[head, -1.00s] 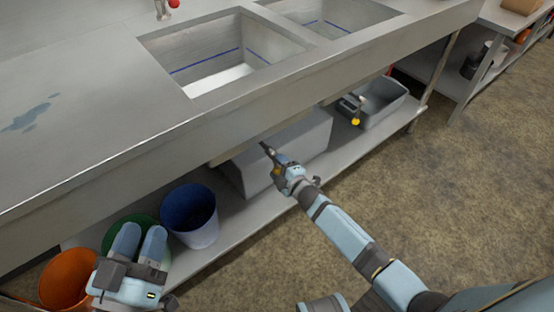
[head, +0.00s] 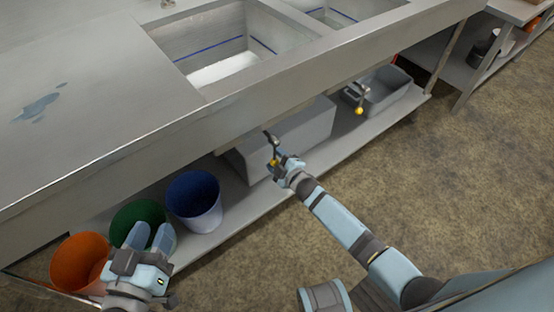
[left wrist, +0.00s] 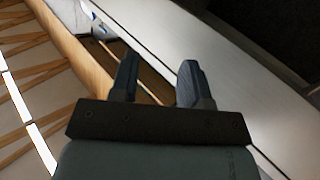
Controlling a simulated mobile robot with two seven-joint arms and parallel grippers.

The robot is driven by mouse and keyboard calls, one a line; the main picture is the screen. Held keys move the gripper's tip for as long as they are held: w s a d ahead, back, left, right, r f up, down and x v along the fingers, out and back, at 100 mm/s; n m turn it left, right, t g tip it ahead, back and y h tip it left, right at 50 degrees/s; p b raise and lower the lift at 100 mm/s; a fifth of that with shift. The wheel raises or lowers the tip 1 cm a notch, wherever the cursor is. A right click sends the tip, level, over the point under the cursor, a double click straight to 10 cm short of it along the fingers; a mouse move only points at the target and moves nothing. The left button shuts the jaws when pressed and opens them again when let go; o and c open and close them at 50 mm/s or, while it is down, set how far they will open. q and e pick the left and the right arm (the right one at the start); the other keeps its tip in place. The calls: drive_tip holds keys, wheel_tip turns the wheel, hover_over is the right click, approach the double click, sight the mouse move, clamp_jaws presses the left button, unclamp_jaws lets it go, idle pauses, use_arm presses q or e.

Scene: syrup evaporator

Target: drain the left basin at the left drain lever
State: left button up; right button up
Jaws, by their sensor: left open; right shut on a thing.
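The left basin (head: 205,41) is sunk in the steel counter, with a blue line on its walls and a pale bottom. The left drain lever (head: 268,138) hangs under the counter front below it, with a yellow knob at its lower end. My right gripper (head: 281,163) is shut on the lever at the knob, which it partly hides. The lever hangs downward. My left gripper (head: 150,237) is open and empty in front of the buckets at the lower left. Its two fingers also show apart in the left wrist view (left wrist: 155,82).
A grey tub (head: 305,135) stands on the lower shelf below the left basin. A second yellow-knobbed lever (head: 358,100) hangs by another tub (head: 388,92). Blue (head: 194,200), green (head: 136,216) and orange (head: 78,262) buckets stand left. The right floor is clear.

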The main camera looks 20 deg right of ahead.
drive_tip(key=o, duration=0.9)
drive_tip(key=shift+a+r, duration=0.45)
drive_tip(key=shift+a, duration=0.1)
drive_tip(key=o, duration=0.5)
drive_tip(key=shift+r, duration=0.15)
use_arm(q)
drive_tip(key=shift+s+a, duration=0.1)
drive_tip(key=shift+s, duration=0.05)
drive_tip(key=shift+r, duration=0.1)
use_arm(e)
drive_tip(key=shift+d, duration=0.1)
drive_tip(key=shift+s+d, duration=0.15)
drive_tip(key=shift+s, duration=0.2)
use_arm(q)
drive_tip(key=s+a+f+g+y+p, duration=0.2)
drive_tip(key=a+f+g+p, duration=0.1)
drive_tip(key=f, duration=0.3)
drive_tip(key=shift+f, duration=0.35)
use_arm(e)
drive_tip(key=v, duration=1.3)
drive_tip(key=shift+d, duration=0.1)
use_arm(q)
drive_tip(key=shift+r+p, duration=0.1)
drive_tip(key=shift+p, duration=0.2)
